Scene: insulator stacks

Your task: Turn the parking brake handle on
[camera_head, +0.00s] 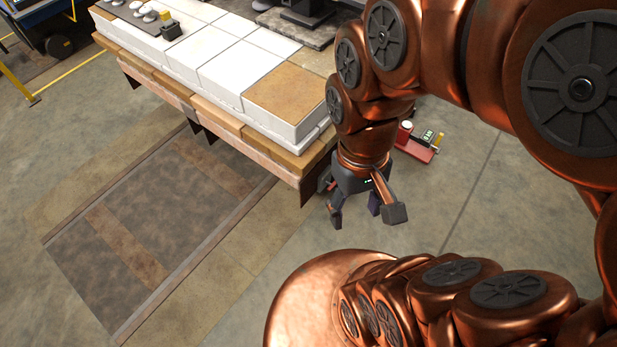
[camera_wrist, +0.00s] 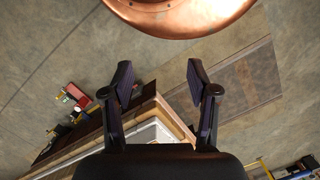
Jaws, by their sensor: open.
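My gripper (camera_head: 354,210) hangs fingers-down in the head view, beside the near corner of the white-topped bench. It is open and empty. In the wrist view my gripper's two dark fingers (camera_wrist: 159,72) stand wide apart with nothing between the tips. I cannot pick out a parking brake handle for sure in either view.
The bench (camera_head: 215,68) has white blocks on a wooden edge. A red device (camera_head: 421,153) lies on the floor right of it, partly behind my arm; it also shows in the wrist view (camera_wrist: 77,92). Yellow rails (camera_head: 22,88) stand at the left. Open floor (camera_head: 230,290) lies in front.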

